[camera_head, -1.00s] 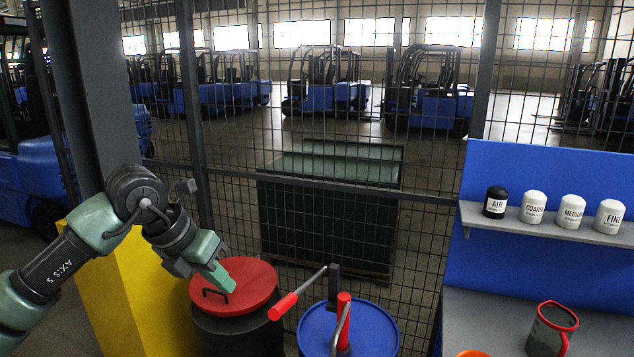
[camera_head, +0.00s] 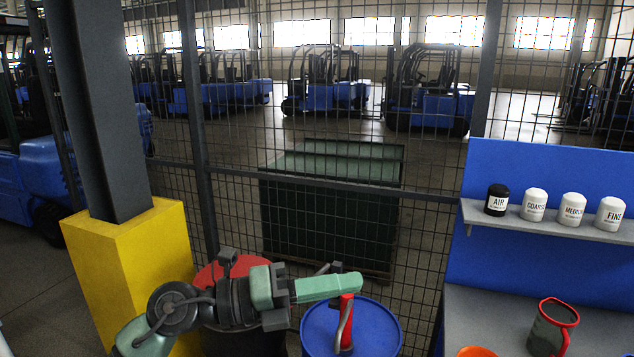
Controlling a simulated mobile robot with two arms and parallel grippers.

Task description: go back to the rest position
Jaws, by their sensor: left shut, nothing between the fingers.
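My left gripper (camera_head: 345,286) is shut and empty, its green fingers pointing right across the lower middle of the head view. Its arm comes in from the bottom left. The fingertips show at the top of the red grip (camera_head: 346,325) on the blue drum (camera_head: 378,330); I cannot tell whether they touch it. The gripper hides part of the crank there. The red-lidded drum (camera_head: 210,275) stands behind my left arm and is mostly hidden. My right gripper is not in view.
A yellow post base (camera_head: 120,275) stands left of the drums, with a mesh fence behind. At right, a grey shelf (camera_head: 545,228) holds one black and several white labelled caps. Below, a grey bench (camera_head: 480,315) holds a dark jug with red trim (camera_head: 550,330) and an orange item (camera_head: 477,352).

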